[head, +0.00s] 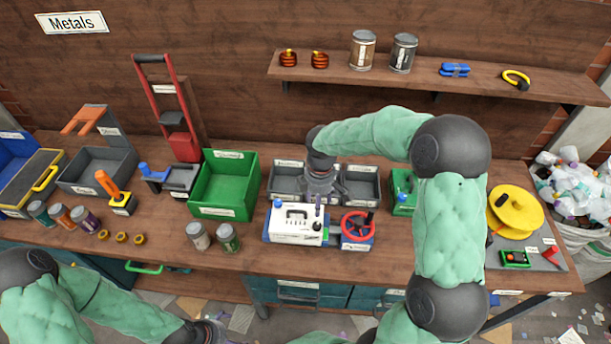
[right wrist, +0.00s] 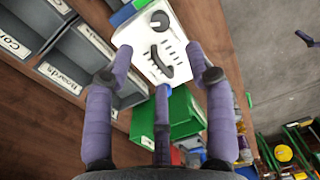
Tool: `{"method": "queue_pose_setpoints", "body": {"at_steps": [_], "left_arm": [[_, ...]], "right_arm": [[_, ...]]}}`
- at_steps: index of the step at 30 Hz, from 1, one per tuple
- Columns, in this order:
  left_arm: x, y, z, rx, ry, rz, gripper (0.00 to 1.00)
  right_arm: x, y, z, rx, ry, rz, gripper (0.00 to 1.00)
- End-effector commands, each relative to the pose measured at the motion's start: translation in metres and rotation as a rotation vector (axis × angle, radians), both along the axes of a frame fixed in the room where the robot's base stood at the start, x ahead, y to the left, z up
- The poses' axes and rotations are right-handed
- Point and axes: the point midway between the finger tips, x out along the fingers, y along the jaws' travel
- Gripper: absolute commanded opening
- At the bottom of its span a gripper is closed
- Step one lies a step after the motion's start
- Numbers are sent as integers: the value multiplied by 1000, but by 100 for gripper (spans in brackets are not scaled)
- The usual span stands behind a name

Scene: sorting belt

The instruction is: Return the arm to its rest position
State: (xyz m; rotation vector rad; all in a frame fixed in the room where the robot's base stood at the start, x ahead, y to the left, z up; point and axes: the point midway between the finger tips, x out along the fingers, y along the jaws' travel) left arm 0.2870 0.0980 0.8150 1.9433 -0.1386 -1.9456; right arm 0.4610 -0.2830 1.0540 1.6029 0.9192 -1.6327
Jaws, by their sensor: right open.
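My right arm (head: 450,230) reaches over the bench from the right, bent at the elbow. Its gripper (head: 320,192) hangs above the back of a white device with a handle (head: 288,236), in front of the grey bins. In the right wrist view the purple-wrapped fingers of this gripper (right wrist: 160,72) are spread apart with nothing held, and the white device (right wrist: 150,55) lies beyond them. My left arm (head: 100,300) is low at the bottom left. Its gripper (head: 212,330) is only partly in view at the bottom edge, so its fingers cannot be made out.
Grey bins (head: 361,185) stand behind the gripper, and a green bin (head: 225,211) is left of it. A red wheel (head: 357,226) is beside the device. A shelf (head: 420,84) with cans is above. A yellow reel (head: 515,212) stands right of my arm.

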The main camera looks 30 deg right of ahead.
Motion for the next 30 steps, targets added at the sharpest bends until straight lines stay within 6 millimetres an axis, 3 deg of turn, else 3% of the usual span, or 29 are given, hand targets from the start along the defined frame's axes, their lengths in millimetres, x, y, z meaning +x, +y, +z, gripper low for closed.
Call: {"method": "queue_pose_setpoints", "body": {"at_steps": [8, 11, 14, 21, 24, 30], "left_arm": [[0, 0, 0, 0, 0, 0, 100], [0, 0, 0, 0, 0, 0, 100], [0, 0, 0, 0, 0, 0, 100], [0, 0, 0, 0, 0, 0, 100], [0, 0, 0, 0, 0, 0, 100], [0, 0, 0, 0, 0, 0, 100]], "right_arm": [[-2, 5, -9, 13, 4, -15, 54], [-7, 21, -35, 53, 14, -72, 54], [-18, 46, -75, 116, 30, -181, 54], [-68, 109, -167, 252, 97, -560, 54], [-95, 130, -195, 282, 130, -727, 54], [-139, 153, -230, 296, 178, -998, 54]]}}
